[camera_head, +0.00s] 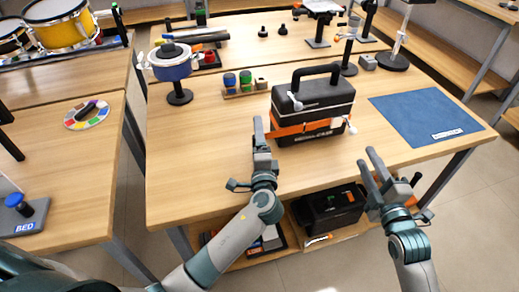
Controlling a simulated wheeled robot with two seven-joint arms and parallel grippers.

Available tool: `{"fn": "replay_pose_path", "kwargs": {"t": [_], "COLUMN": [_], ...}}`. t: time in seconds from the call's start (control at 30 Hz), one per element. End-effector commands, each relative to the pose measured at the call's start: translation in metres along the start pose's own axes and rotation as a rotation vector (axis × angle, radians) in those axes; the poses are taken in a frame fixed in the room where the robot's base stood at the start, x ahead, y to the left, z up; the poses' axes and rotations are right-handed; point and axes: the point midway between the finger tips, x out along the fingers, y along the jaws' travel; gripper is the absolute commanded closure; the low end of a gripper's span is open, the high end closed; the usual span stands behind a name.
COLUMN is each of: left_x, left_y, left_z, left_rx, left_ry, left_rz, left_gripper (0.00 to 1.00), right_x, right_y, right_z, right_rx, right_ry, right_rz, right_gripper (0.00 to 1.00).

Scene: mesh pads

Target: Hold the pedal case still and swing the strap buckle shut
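The black pedal case (340,94) stands upright on the wooden table, with a carrying handle on top and lettering low on its front. An orange strap (305,127) runs across its front. A pale lever-like piece (295,101) sits at the case's upper left, and another pale knob-ended piece (351,127) sticks out at its lower right; I cannot tell which is the buckle. My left gripper (262,130) is just left of the case, seen edge-on, its opening unclear. My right gripper (369,162) is open and empty, to the right and in front of the case, apart from it.
A blue mat (425,112) lies to the right on the table. A rack of small coloured cups (245,87) and a blue drum-like piece on a stand (171,66) are at the left. A black box (330,210) sits on the shelf below. The table's left front is clear.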

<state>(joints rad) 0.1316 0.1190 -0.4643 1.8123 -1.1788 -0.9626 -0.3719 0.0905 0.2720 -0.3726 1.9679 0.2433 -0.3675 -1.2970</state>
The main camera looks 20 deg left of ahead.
Motion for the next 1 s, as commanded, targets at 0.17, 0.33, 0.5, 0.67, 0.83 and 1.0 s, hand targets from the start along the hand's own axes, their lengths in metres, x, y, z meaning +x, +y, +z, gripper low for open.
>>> {"fn": "replay_pose_path", "kwargs": {"t": [0.17, 0.33, 0.5, 0.67, 0.83, 1.0], "left_x": [0.024, 0.036, 0.039, 0.039, 0.039, 0.039], "left_y": [0.000, 0.000, 0.000, 0.000, 0.000, 0.000], "left_z": [0.000, 0.000, 0.001, 0.001, 0.001, 0.001], "left_rx": [0.002, 0.000, 0.000, 0.000, 0.000, 0.000], "left_ry": [-0.001, -0.001, -0.001, -0.001, -0.001, -0.001], "left_rz": [-0.001, 0.000, 0.000, 0.000, 0.000, 0.000], "left_gripper": [0.21, 0.21, 0.21, 0.21, 0.49, 0.90], "right_x": [0.000, 0.000, 0.000, 0.000, 0.000, 0.000], "right_y": [0.000, 0.000, 0.000, 0.000, 0.000, 0.000], "right_z": [0.000, 0.000, 0.000, 0.000, 0.000, 0.000], "right_rx": [0.000, 0.000, 0.000, 0.000, 0.000, 0.000], "right_ry": [0.000, 0.000, 0.000, 0.000, 0.000, 0.000], "right_rz": [0.000, 0.000, 0.000, 0.000, 0.000, 0.000], "right_gripper": [0.69, 0.69, 0.69, 0.69, 0.69, 0.69]}}
